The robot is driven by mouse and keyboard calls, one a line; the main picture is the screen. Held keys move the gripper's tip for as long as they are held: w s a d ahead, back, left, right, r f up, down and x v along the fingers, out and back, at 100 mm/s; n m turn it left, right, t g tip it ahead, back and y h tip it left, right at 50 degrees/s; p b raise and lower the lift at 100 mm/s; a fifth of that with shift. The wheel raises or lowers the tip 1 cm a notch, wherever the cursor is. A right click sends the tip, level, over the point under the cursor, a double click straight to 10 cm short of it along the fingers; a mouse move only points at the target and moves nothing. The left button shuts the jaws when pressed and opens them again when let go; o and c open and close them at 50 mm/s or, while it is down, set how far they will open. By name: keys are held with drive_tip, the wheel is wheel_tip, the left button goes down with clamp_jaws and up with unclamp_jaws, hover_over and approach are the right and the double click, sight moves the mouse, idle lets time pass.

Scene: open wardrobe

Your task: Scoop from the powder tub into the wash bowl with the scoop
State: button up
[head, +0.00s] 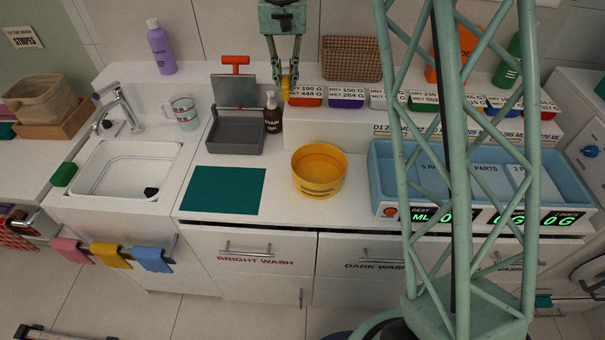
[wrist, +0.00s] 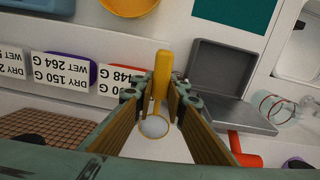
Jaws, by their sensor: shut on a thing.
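My gripper (head: 289,82) is shut on the yellow scoop (wrist: 162,75) above the back counter. In the wrist view the scoop lies between my gripper's fingers (wrist: 156,110); a pale disc ringed in yellow shows there, and I cannot tell whether it is powder. A round yellow bowl (head: 319,186) stands on the counter in front, apart from the scoop; its edge shows in the wrist view (wrist: 128,6). No label shows which is the powder tub or wash bowl.
Labelled coloured cups (head: 345,100) line the raised ledge below my gripper. A brown bottle (head: 272,114) stands between them and the grey box. A teal mat (head: 224,191) lies in front. A blue partitioned tray (head: 382,175) stands right, and a sink (head: 125,150) left.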

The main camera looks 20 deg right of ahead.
idle(0.5)
drive_tip(key=s+f+m+b, duration=0.1)
drive_tip(key=s+f+m, duration=0.2)
drive_tip(key=s, duration=0.6)
drive_tip(key=s+a+f+m+b, duration=0.1)
drive_tip(key=s+f+m+b, duration=0.1)
drive_tip(key=s, duration=0.8)
drive_tip(key=s+a+f+m+b, duration=0.1)
drive_tip(key=s+f+m, duration=0.3)
drive_tip(key=s, duration=0.5)
wheel_tip(320, 180, down, 2)
drive_tip(key=shift+s+a+f+m, duration=0.1)
drive_tip(key=shift+s+a+m, duration=0.05)
drive_tip(key=shift+s+m, duration=0.25)
drive_tip(key=shift+w+a+r+g+h+p, duration=0.15)
drive_tip(key=shift+g+h+p, duration=0.15)
drive_tip(key=shift+g+p, duration=0.65)
drive_tip(key=shift+w+r+g+h+p, duration=0.15)
drive_tip(key=shift+g+h+p, duration=0.25)
drive_tip(key=shift+p, duration=1.05)
drive_tip(key=shift+w+a+f+g+h+p, duration=0.1)
drive_tip(key=shift+w+g+h+p, duration=0.15)
drive_tip(key=shift+g+p, duration=0.75)
drive_tip(key=shift+w+a+f+g+h+p, duration=0.1)
drive_tip(key=shift+g+h+p, duration=0.35)
drive_tip(key=shift+p, duration=0.85)
